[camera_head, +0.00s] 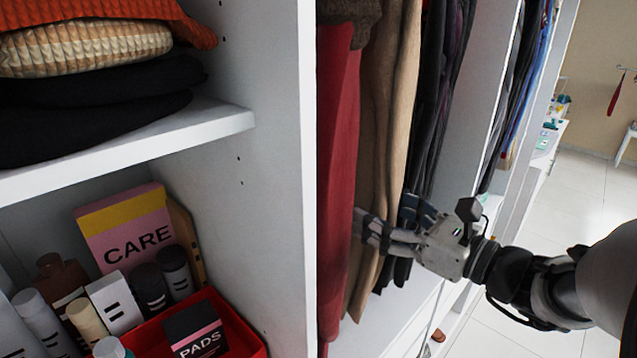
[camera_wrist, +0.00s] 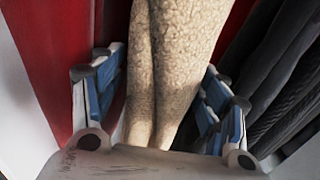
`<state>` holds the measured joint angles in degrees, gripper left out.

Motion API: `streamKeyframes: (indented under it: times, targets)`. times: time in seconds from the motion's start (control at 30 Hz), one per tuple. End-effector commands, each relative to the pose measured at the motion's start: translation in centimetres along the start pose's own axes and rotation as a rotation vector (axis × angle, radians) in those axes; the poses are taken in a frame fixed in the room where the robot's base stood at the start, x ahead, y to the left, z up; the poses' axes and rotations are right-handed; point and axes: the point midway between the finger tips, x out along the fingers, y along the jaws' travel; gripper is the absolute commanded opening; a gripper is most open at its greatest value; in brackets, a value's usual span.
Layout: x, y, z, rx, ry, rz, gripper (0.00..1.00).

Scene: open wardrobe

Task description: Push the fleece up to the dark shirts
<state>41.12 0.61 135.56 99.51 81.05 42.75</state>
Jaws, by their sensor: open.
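The fleece (camera_head: 389,95) is a tan garment hanging in the wardrobe, between a red garment and the dark shirts (camera_head: 440,90). In the wrist view the fleece (camera_wrist: 170,60) has a nubby texture and hangs between my open fingers. My gripper (camera_head: 388,215) reaches in from the right at the fleece's lower part. One finger is on the red garment's side and the other on the dark shirts' side. The dark shirts (camera_wrist: 285,75) show at the right of the wrist view, close beyond the right finger. Whether either finger touches cloth I cannot tell.
The red garment (camera_head: 338,160) hangs left of the fleece, against a white divider (camera_head: 270,200). Left shelves hold folded knitwear (camera_head: 90,50) and a red box (camera_head: 235,325) among bottles. Another white panel (camera_head: 485,100) stands right of the dark shirts. Open floor lies at far right.

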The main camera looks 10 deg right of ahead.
Motion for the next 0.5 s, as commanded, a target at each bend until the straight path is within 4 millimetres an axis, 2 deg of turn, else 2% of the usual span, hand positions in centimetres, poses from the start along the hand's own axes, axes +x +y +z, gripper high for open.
streamKeyframes:
  times: [0.03, 0.2, 0.33, 0.5]
  targets:
    - [1.1, 0.2, 0.0, 0.0, 0.0, 0.006, 0.68]
    - [4.0, 0.1, -0.1, 0.001, 0.001, 0.005, 0.68]
    - [5.5, 0.1, 0.0, 0.001, 0.001, 0.003, 0.68]
    - [6.3, 0.0, -0.1, 0.0, 0.001, 0.001, 0.68]
